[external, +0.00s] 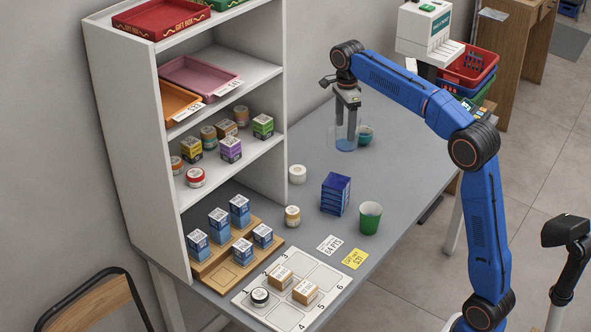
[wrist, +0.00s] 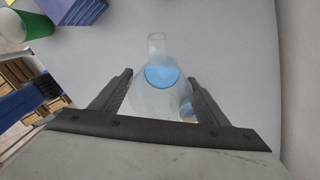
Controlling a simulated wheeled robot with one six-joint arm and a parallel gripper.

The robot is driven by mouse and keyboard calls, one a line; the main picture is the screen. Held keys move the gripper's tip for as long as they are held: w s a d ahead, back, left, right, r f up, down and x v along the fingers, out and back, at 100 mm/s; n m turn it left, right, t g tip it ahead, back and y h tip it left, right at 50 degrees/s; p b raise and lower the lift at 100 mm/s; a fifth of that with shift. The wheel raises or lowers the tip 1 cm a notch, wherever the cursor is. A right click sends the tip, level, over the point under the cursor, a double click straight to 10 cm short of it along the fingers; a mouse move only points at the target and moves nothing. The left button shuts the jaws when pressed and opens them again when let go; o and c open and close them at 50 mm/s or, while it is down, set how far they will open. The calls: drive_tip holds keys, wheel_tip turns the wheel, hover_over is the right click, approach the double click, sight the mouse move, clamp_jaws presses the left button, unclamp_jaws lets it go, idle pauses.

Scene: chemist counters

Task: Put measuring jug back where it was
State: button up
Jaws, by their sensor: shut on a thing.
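The measuring jug (external: 346,144) is clear, with blue liquid in it. In the external view it is at the far part of the grey counter, below my wrist. My gripper (external: 347,130) points down and is shut on the jug, one finger on each side. In the wrist view the jug (wrist: 160,76) sits between the two fingers of my gripper (wrist: 160,84), and its spout end points to the top of the picture. I cannot tell whether the jug's base touches the counter.
A small teal pot (external: 365,134) is close to the jug's right. A blue box stack (external: 335,194), a green cup (external: 370,217) and a white tub (external: 297,174) stand nearer. A white shelf unit (external: 135,140) rises at left. The counter (external: 408,175) is clear at right.

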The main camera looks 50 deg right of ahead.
drive_tip(key=s+a+r+n, duration=0.1)
drive_tip(key=s+a+n, duration=0.1)
drive_tip(key=s, duration=0.5)
drive_tip(key=s+a+r+n, duration=0.2)
drive_tip(key=s, duration=0.5)
drive_tip(key=shift+n, duration=0.3)
drive_tip(key=shift+d+f, duration=0.2)
drive_tip(key=shift+f, duration=5)
drive_tip(key=shift+f, duration=0.1)
drive_tip(key=o, duration=1.3)
wheel_tip(320, 180, up, 12)
drive_tip(key=shift+w, duration=0.35)
drive_tip(key=shift+s, duration=0.1)
